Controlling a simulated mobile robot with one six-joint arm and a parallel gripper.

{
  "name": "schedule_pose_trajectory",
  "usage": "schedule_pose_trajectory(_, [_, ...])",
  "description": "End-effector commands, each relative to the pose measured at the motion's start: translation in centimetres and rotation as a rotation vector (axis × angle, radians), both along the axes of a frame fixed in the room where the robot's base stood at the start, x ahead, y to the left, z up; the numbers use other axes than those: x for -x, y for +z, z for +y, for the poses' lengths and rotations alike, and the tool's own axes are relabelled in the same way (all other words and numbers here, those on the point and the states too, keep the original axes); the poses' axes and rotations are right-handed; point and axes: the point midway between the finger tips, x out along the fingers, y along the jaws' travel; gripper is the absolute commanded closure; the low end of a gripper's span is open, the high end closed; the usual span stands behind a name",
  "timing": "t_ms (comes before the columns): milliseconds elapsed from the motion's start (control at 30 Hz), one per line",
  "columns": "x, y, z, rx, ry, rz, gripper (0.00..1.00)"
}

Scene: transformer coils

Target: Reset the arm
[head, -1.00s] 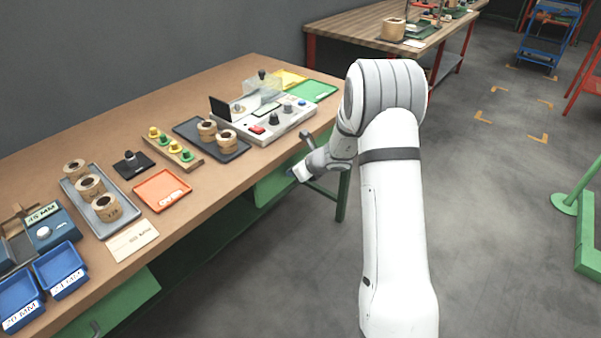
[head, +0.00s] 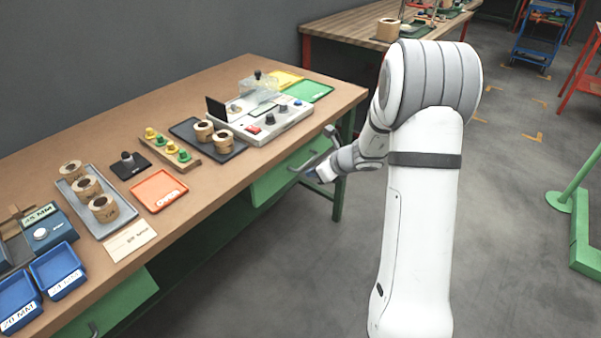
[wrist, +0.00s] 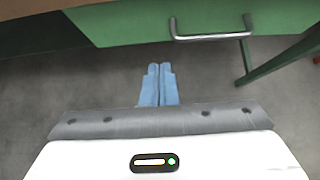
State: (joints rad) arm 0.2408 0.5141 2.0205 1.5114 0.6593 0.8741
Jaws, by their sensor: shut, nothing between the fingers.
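My gripper (head: 312,176) hangs in front of the workbench's right part, beyond its front edge and below the top. In the wrist view the two blue fingers (wrist: 159,84) are together with nothing between them, over bare floor. A green drawer front (wrist: 200,22) with a metal handle (wrist: 211,37) lies just ahead of the fingers and apart from them. My arm stands folded at the right of the head view.
The workbench (head: 190,205) holds a grey tray (head: 118,222) with several coils, an orange tray (head: 159,190), a dark tray (head: 222,157) with two coils, a test device (head: 265,125) and blue bins (head: 58,270). Grey floor (head: 510,240) is open at right.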

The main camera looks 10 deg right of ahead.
Motion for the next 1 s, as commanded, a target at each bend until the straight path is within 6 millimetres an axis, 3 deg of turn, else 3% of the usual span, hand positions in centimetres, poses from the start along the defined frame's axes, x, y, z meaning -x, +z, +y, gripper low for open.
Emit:
schedule_pose_trajectory(100, [1.0,1.4,-1.0,-0.001,-0.002,0.001,1.00])
schedule_pose_trajectory(433, [2.1,2.6,-1.4,0.012,0.021,-0.005,1.00])
schedule_pose_trajectory(567, [4.0,5.9,0.4,0.099,0.170,-0.057,1.00])
schedule_pose_trajectory(667, [7.3,9.8,2.4,0.232,0.392,-0.131,1.00])
schedule_pose_trajectory(800, [13.1,14.9,4.7,0.452,0.763,-0.250,1.00])
schedule_pose_trajectory(1000, [21.6,20.4,5.4,0.763,1.288,-0.391,1.00])
